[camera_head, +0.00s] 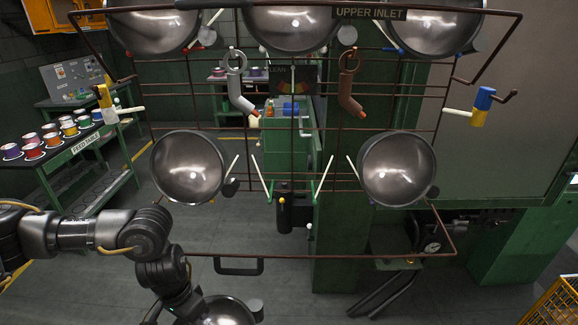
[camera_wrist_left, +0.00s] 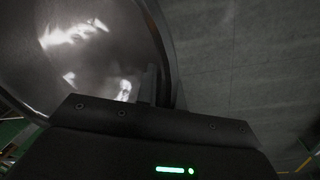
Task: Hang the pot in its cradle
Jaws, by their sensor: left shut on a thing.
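A round grey metal pot (camera_head: 226,313) is at the bottom of the head view, cut off by the lower edge. It also fills the upper left of the left wrist view (camera_wrist_left: 85,60). My left gripper (camera_head: 190,306) is shut on the pot's edge; its fingertips are mostly hidden. The pot is below the wire rack (camera_head: 345,255). Between two hung pots in the rack's lower row is an empty place with two slanted white pegs, left (camera_head: 262,176) and right (camera_head: 325,175), which looks like a cradle. My right gripper is not in view.
Lower-row pots hang left (camera_head: 187,168) and right (camera_head: 398,168); three more hang above. A grey hook (camera_head: 239,84) and a brown hook (camera_head: 350,86) hang mid-rack. A black handle (camera_head: 238,267) projects below the rack's bottom bar. A feed table (camera_head: 85,150) stands left.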

